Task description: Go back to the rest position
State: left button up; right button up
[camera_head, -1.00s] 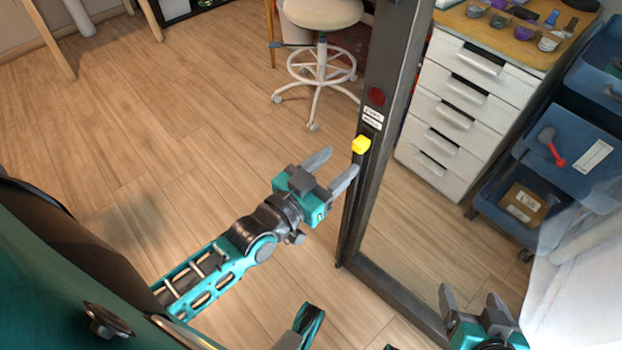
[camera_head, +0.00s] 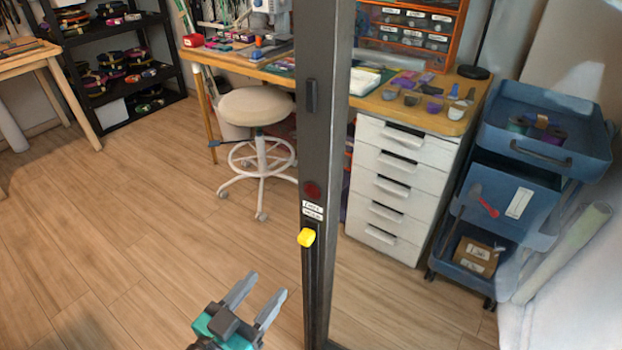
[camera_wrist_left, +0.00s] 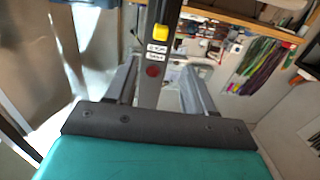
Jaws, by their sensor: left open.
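My left gripper (camera_head: 262,303) is at the bottom of the head view, its two grey fingers spread apart with nothing between them. It is left of a dark upright post (camera_head: 322,130) and apart from it in that view. A yellow block (camera_head: 306,237) is on the post, below a red round spot and white labels. In the left wrist view, the open fingers (camera_wrist_left: 160,85) frame the post, with the yellow block (camera_wrist_left: 161,32) near the top. My right gripper is not in the head view now.
A white stool (camera_head: 257,108) stands behind the post, by a workbench with a white drawer unit (camera_head: 385,190). A blue cart (camera_head: 530,170) stands at the right. A black shelf (camera_head: 125,60) is at the back left. The wooden floor at left is clear.

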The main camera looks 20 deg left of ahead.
pick_arm(q)
notch_tip(320, 180, down, 7)
jog(key=s+d+g+y, duration=0.1)
jog(key=s+d+g, duration=0.15)
jog(key=g, duration=0.35)
notch_tip(320, 180, up, 8)
jog(key=s+a+y+p, duration=0.1)
jog(key=a+p, duration=0.2)
jog(key=p, duration=1)
jog(key=shift+r+g+y, duration=0.15)
jog(key=shift+g+y, duration=0.15)
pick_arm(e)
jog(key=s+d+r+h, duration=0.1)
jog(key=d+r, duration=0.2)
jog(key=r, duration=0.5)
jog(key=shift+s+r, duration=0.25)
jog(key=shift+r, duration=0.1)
pick_arm(q)
jog(key=shift+s, duration=0.1)
